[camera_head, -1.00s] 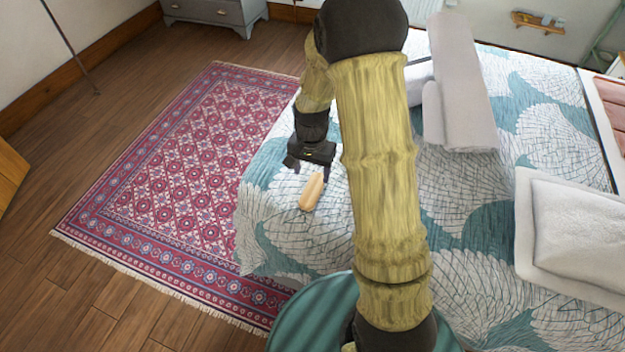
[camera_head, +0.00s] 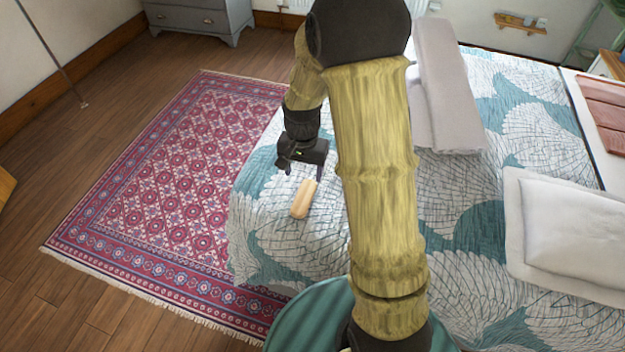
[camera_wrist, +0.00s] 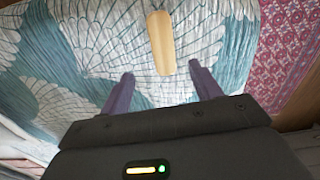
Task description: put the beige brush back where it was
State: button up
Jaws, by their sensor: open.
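The beige brush (camera_head: 304,199) lies on the bed near its left edge, on the teal and white patterned cover (camera_head: 310,245). My gripper (camera_head: 303,173) is open just beyond the brush, on its far side in the head view. In the wrist view the brush (camera_wrist: 161,43) lies ahead of the two fingertips (camera_wrist: 163,77), roughly in line with the gap between them. Its near end comes close to the fingertip line, and nothing is held. I cannot tell how high the fingers are above the cover.
A red patterned rug (camera_head: 180,180) lies on the floor left of the bed. A rolled grey blanket (camera_head: 448,90) and a white pillow (camera_head: 570,235) lie on the bed. A grey dresser (camera_head: 200,15) stands at the back. The cover around the brush is clear.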

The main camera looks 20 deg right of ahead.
jog(key=s+r+n+t, duration=0.2)
jog(key=s+r+n, duration=0.4)
jog(key=s, duration=0.7)
jog(key=shift+s+r+n, duration=0.25)
jog(key=shift+r+n, duration=0.05)
jog(key=shift+r, duration=0.35)
